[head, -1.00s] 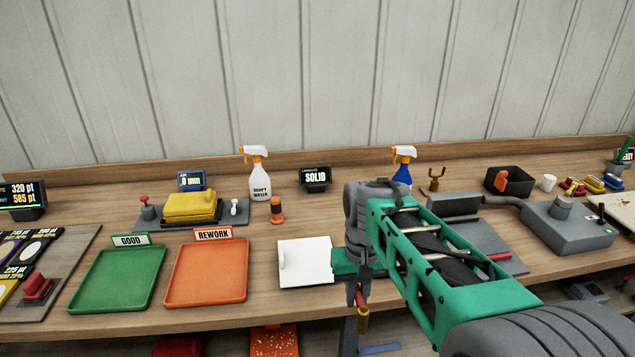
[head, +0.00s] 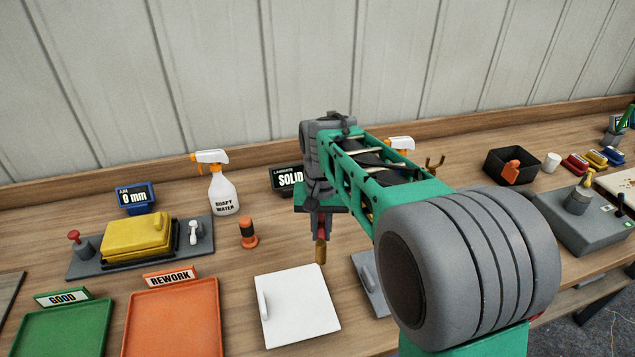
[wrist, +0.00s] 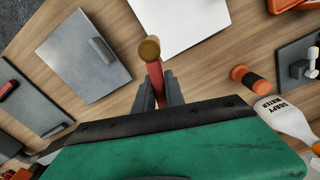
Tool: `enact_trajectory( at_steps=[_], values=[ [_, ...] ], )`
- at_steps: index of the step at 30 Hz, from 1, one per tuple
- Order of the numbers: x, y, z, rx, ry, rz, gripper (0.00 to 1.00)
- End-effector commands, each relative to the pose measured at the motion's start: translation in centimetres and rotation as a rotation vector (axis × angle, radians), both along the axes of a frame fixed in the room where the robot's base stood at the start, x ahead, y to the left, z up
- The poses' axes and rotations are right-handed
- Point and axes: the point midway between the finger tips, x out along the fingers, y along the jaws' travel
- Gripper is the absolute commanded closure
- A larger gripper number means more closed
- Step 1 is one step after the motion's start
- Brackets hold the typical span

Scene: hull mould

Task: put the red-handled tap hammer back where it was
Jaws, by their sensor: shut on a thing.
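The tap hammer (wrist: 155,78) is in my gripper (wrist: 158,92), which is shut on its red handle. Its brass-coloured end (wrist: 149,49) points out past the fingers in the wrist view. In the head view my gripper (head: 321,226) is above the bench, behind the white panel, and the brass-coloured end (head: 320,252) of the hammer hangs below it. A brown forked stand (head: 434,165) stands on the bench to the right, behind my arm, with nothing seen in its fork; its lower part is hidden.
A white panel (head: 296,306) and a grey plate (head: 368,283) lie in front. Left are the orange-black cylinder (head: 248,232), soapy-water spray bottle (head: 222,190) and yellow block (head: 138,238). My arm partly hides the SOLID display (head: 288,179) and another spray bottle (head: 400,143). A black bin (head: 511,166) stands right.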

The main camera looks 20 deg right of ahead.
Motion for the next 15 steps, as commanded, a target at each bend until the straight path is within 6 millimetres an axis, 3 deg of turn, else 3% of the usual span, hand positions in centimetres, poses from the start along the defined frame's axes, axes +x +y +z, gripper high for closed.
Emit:
enact_trajectory(
  at_steps=[4,9,15],
  values=[
    [5.7,-1.3,0.8,-0.004,0.003,-0.407,1.0],
    [11.6,-3.0,-0.3,-0.007,-0.002,-0.905,1.0],
    [15.0,-4.2,-2.0,-0.009,-0.009,-1.234,1.0]
  ],
)
